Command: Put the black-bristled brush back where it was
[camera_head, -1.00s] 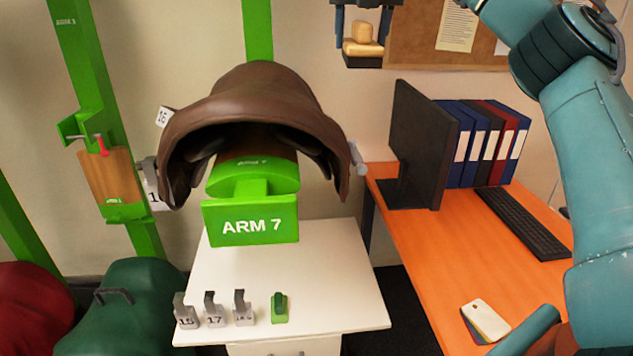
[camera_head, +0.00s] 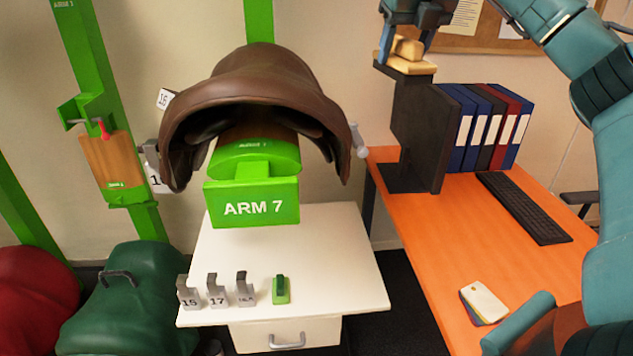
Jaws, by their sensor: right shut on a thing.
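My right gripper (camera_head: 406,48) is high at the upper right, at the end of the teal arm. It is shut on a brush with a pale wooden back (camera_head: 403,64) and a raised wooden grip. The brush is held in the air, level with the top of the black monitor in the picture. Its dark underside blends with the monitor behind it, so the bristles are hard to make out. No other brush shows. My left gripper is not in view.
A brown saddle (camera_head: 262,80) sits on a green stand (camera_head: 252,203) marked ARM 7. The white cabinet top (camera_head: 340,255) holds several numbered grey gauges and a green block (camera_head: 281,290).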

